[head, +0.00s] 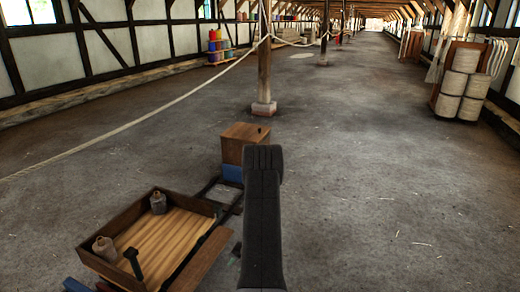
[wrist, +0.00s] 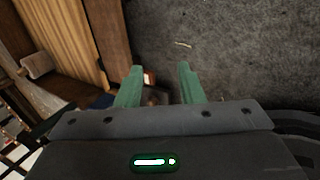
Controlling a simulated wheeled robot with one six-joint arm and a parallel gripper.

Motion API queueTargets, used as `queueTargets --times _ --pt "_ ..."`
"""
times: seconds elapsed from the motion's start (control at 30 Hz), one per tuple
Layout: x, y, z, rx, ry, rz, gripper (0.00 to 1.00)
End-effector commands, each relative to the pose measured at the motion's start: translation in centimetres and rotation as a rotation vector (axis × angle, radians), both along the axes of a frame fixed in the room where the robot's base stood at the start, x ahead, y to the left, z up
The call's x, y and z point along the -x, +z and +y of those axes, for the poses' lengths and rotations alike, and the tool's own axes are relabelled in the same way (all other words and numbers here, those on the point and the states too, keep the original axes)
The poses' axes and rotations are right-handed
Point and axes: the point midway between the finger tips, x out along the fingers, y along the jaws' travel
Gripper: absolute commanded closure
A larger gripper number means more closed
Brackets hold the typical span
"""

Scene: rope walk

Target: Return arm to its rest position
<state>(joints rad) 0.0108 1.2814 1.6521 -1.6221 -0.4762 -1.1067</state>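My dark arm (head: 263,215) rises in the lower middle of the head view, and my gripper is hidden there. In the wrist view my gripper (wrist: 160,68) shows two green fingers set apart. I see nothing held between them, only grey floor and a small red and white thing (wrist: 150,78) beside the left finger, too small to identify. The wooden tray (head: 205,262) lies to the left of my arm in the head view; wooden boards also fill the left side of the wrist view.
A wooden box (head: 245,142) is just beyond my arm. A post (head: 265,60) with a rope stands ahead. A rack of spools (head: 460,82) is at right. Floor on the right is clear.

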Motion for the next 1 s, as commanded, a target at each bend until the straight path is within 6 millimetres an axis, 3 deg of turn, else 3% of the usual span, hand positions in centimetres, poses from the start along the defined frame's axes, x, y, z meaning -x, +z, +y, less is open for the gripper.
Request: queueTargets --times 0.1,0.33,1.0 --pt "-0.3 -2.3 1.1 0.001 0.001 0.001 0.66" --pt "-0.8 -4.3 2.2 0.001 0.000 0.000 0.66" --pt "-1.1 -4.0 1.8 0.006 -0.040 0.003 0.66"
